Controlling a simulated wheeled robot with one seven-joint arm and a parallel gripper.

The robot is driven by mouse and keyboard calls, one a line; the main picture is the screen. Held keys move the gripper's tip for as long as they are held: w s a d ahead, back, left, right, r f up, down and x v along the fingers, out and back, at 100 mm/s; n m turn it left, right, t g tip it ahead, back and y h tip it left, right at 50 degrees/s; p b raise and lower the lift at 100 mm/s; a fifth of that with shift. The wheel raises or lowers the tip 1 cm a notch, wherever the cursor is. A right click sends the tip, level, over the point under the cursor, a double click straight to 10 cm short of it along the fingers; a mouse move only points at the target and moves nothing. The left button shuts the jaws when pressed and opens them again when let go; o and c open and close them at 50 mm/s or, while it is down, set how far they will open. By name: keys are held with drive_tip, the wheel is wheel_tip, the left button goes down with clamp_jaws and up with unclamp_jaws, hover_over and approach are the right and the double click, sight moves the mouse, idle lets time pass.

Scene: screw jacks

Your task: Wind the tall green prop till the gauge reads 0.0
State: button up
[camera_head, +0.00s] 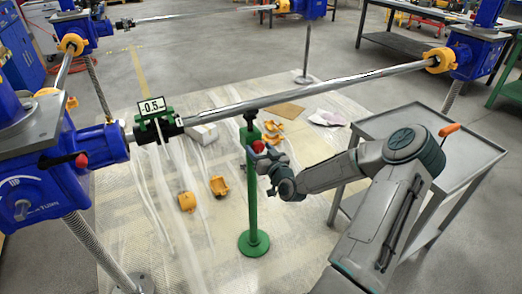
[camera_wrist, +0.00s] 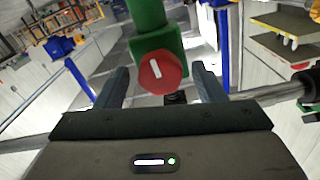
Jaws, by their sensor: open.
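The tall green prop (camera_head: 253,205) stands upright on a round green base, its top under the long metal shaft (camera_head: 320,86). A red knob (camera_head: 258,147) sits on the prop's upper part. In the wrist view the red knob (camera_wrist: 160,72) has a white mark, tilted slightly from vertical, and sits on a green block. My gripper (camera_head: 262,160) is at the knob. In the wrist view my gripper (camera_wrist: 157,85) is open, with one finger on each side of the knob and apart from it. The gauge (camera_head: 152,106) on a green mount at the shaft's left end reads -0.5.
Blue machines with yellow-orange collars stand at the left (camera_head: 75,160) and upper right (camera_head: 470,50). A grey trolley (camera_head: 425,125) with an orange-handled tool stands at right. Several yellow-orange parts (camera_head: 220,186) and a brown sheet (camera_head: 283,110) lie on the floor mat.

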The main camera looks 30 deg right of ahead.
drive_tip(key=shift+w, duration=0.1)
drive_tip(key=c, duration=1)
drive_tip(key=shift+m, duration=0.6)
drive_tip(key=o, duration=1)
drive_tip(key=s, duration=1.3)
drive_tip(key=shift+s+d, duration=0.2)
drive_tip(key=shift+s, duration=0.2)
